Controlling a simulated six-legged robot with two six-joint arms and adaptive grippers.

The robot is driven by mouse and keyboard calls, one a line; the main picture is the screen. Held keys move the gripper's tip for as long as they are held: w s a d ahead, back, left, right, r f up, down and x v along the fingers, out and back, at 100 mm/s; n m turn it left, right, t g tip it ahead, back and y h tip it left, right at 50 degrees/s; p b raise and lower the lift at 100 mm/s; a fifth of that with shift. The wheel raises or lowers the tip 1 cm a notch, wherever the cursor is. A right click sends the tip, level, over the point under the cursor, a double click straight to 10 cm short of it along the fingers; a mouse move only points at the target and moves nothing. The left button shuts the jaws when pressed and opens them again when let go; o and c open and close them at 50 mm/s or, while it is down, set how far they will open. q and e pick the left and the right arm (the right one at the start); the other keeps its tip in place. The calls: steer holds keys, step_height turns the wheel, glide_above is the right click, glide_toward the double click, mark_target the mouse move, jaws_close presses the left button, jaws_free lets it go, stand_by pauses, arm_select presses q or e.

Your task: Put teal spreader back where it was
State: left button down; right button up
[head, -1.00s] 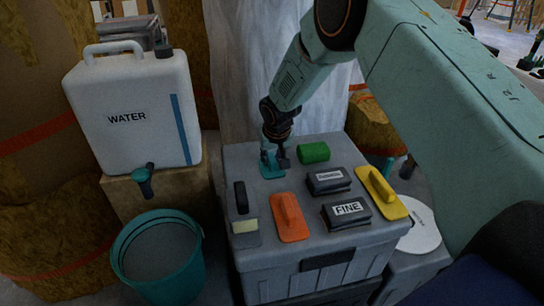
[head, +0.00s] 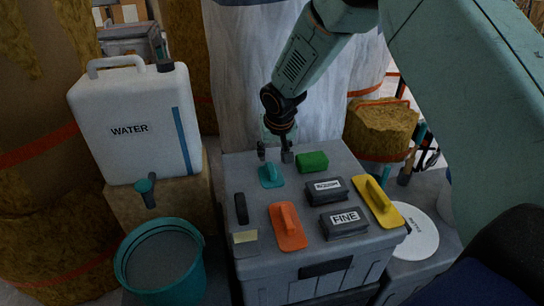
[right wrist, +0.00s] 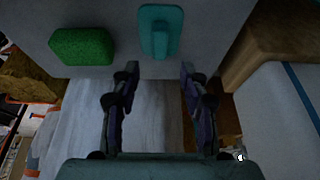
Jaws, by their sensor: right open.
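The teal spreader (head: 271,175) lies flat on the grey box lid (head: 290,262), near its back left corner. It also shows in the right wrist view (right wrist: 160,31), with its handle up. My right gripper (head: 275,154) is open and empty, just behind and above the spreader. In the right wrist view the open fingers (right wrist: 152,75) point toward the spreader, with a gap between them and it. My left gripper is not in view.
On the lid are a green sponge (head: 313,162), two dark blocks, one labelled FINE (head: 345,222), an orange float (head: 288,226), a yellow float (head: 377,202) and a dark-handled tool (head: 241,209). A water jug (head: 137,120) and a teal bucket (head: 160,265) stand left.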

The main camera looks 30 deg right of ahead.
steer(key=v, duration=0.4)
steer(key=shift+p, duration=0.4)
steer(key=shift+s, duration=0.1)
